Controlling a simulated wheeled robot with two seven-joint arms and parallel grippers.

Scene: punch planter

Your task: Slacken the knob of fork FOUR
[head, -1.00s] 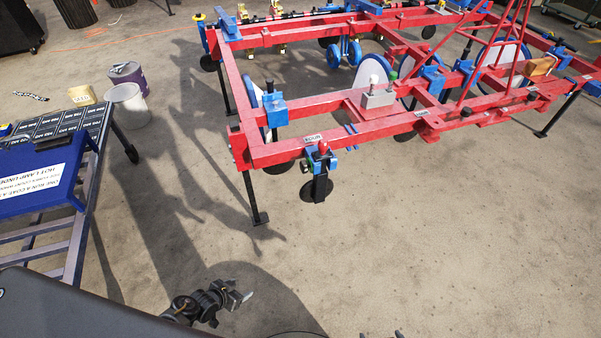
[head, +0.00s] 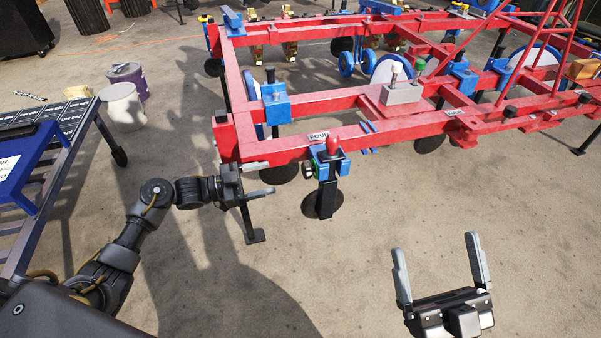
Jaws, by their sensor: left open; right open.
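The fork under the FOUR label (head: 319,136) is a black shank (head: 327,198) with a dark disc, held to the red front beam by a blue clamp (head: 345,163). A red knob-like piece (head: 333,145) stands on top of the clamp. A small dark round piece (head: 307,171) and a green part (head: 317,166) show at the clamp's left side; I cannot tell which is the knob. My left gripper (head: 265,179) is open and empty, left of the clamp and apart from it. My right gripper (head: 434,246) is open and empty over bare floor, lower right of the fork.
The red frame (head: 390,140) spans the upper right, with a black stand leg (head: 246,215) behind my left gripper. A grey block (head: 401,93) sits on the frame. A blue-topped cart (head: 30,165) and a white bucket (head: 123,108) are at left. Floor in front is clear.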

